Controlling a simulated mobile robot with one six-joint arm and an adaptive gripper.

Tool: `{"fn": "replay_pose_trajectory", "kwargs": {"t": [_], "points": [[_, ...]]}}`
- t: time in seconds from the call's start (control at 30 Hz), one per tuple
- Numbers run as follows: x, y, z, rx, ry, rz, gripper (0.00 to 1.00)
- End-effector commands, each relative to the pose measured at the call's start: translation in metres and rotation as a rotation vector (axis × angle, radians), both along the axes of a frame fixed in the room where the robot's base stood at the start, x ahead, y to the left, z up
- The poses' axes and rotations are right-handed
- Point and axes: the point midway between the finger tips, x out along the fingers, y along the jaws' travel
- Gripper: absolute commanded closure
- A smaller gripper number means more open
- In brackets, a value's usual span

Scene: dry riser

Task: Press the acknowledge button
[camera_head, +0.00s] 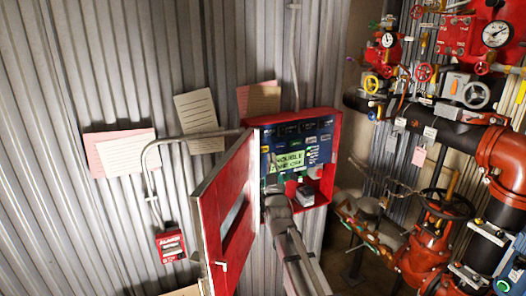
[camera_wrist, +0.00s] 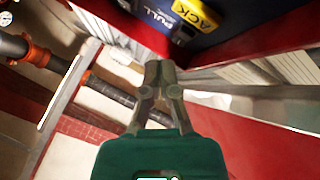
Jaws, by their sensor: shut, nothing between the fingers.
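The red alarm cabinet (camera_head: 333,128) stands open, showing a blue panel (camera_head: 318,143) with a lit green screen (camera_head: 290,161). In the wrist view a yellow label reading ACK (camera_wrist: 195,16) sits at the top edge on the blue panel (camera_wrist: 222,12). The acknowledge button itself cannot be made out for certain. My gripper (camera_wrist: 160,66) is shut and empty, with its fingertips apart from the label, below and left of it in the wrist view. In the head view my gripper (camera_head: 274,192) is in front of the cabinet's lower left part, hiding some of it.
The red cabinet door (camera_head: 228,205) is swung open to the left, close beside my arm. A red pull station (camera_head: 171,245) is on the corrugated wall at left. Paper notes (camera_head: 199,121) hang above. Red valves and pipes (camera_head: 440,235) crowd the right side.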

Motion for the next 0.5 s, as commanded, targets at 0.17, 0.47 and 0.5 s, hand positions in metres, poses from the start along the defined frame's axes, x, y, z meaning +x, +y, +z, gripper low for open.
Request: {"fn": "replay_pose_trajectory", "kwargs": {"t": [0.17,0.47,0.5], "points": [[-0.0113,-0.0064,0.0000,0.000,0.000,0.000,1.00],[-0.0136,-0.0082,0.0000,0.000,0.000,0.000,1.00],[-0.0136,-0.0082,0.0000,0.000,0.000,0.000,1.00]]}}
